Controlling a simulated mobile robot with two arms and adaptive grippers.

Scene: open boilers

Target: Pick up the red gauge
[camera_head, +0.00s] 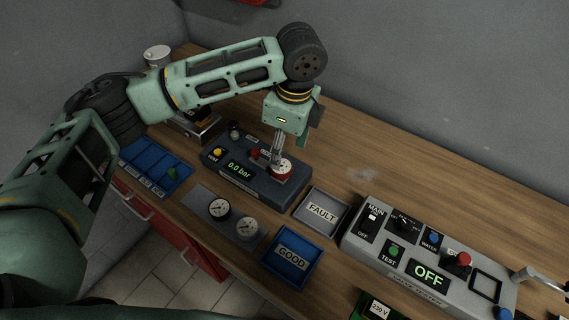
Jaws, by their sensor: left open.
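The red gauge (283,173) has a red rim and a white face. It sits at the right end of the dark blue tester (245,186), whose display reads 0.0 bar. My left gripper (277,157) points down right over the gauge. Its fingers are open and partly cover the gauge's face. I cannot tell whether they touch it. My right gripper is out of view.
Two other gauges (219,209) lie on a grey mat in front of the tester. A blue GOOD tray (272,271), a grey FAULT tray (339,231) and a control box (351,242) stand to the right. Blue bins (137,154) are at the left.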

